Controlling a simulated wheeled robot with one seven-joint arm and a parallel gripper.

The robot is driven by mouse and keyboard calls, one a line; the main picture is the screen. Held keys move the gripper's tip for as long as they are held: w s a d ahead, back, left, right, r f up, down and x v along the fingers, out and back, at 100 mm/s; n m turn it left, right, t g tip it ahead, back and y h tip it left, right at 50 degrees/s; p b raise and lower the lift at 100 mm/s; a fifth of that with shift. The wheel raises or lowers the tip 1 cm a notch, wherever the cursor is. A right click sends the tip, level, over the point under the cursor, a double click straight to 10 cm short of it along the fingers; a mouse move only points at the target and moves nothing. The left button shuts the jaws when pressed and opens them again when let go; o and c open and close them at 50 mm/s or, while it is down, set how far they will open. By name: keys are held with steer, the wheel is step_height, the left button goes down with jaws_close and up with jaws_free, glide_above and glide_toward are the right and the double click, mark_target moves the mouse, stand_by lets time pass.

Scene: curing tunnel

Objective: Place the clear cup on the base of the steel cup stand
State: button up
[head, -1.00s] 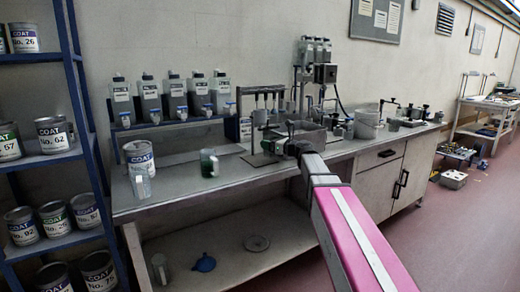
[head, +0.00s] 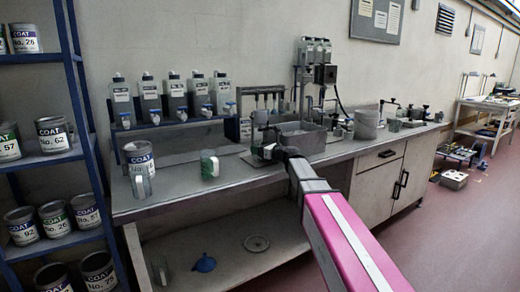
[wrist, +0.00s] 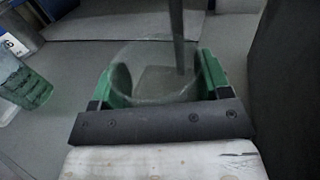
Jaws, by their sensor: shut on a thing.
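My gripper (wrist: 165,77) is shut on the clear cup (wrist: 140,60), with a green finger on each side of its wall. In the head view my gripper (head: 268,151) is over the bench near the dark flat plate; the held cup is hard to make out there. In the wrist view the steel stand's upright post (wrist: 177,20) rises just beyond the cup, partly seen through it. A darker patch, perhaps the stand's base, shows through the cup. I cannot tell whether the cup touches the base.
A clear vessel (head: 140,182) and a COAT can (head: 139,155) stand further left. A grey basin (head: 303,138) is close on the right.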

steer(key=shift+f, duration=0.1)
steer(key=o, duration=0.9)
steer(key=v, duration=1.2)
